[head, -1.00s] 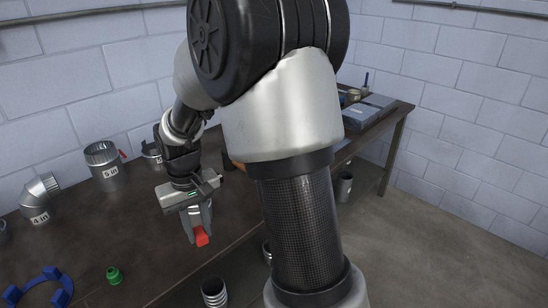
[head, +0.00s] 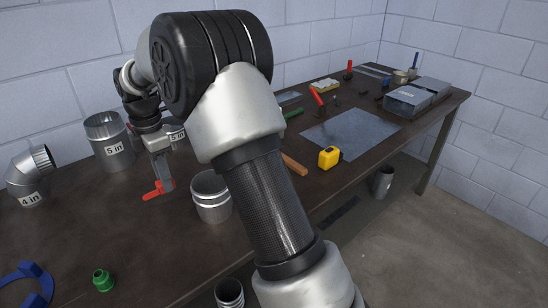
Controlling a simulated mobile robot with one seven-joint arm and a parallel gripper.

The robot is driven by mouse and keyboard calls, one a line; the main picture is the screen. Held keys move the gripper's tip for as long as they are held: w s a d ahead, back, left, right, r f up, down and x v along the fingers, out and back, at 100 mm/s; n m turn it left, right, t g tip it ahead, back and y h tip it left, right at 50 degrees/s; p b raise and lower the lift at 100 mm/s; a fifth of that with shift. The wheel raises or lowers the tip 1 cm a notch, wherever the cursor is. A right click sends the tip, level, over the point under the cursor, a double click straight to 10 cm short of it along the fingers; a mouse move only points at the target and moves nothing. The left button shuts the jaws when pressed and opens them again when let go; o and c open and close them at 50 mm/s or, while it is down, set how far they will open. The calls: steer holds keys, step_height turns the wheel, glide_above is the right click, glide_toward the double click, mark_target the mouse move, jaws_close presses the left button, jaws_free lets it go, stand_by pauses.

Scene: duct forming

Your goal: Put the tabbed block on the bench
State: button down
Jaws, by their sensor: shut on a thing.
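My gripper (head: 163,183) points down over the left part of the dark bench (head: 100,225). Its fingers are shut on a small red piece (head: 153,191), which I take to be the tabbed block. A narrow part of the red piece sticks out to the left of the fingers. The fingers hide some of it. I cannot tell whether its underside touches the bench or hangs a little above it.
An open metal collar (head: 211,197) stands close right of the gripper. A 5 in duct (head: 108,142) and 4 in elbow (head: 31,175) stand left. A green piece (head: 103,280) and blue tabbed ring (head: 30,288) lie in front. A yellow tape measure (head: 329,157) is right.

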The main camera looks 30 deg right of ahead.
steer(key=shift+s+f+b, duration=0.1)
steer(key=shift+f+b, duration=0.65)
steer(key=shift+f, duration=4.25)
steer(key=shift+f, duration=0.15)
steer(key=c, duration=1.5)
jaws_free()
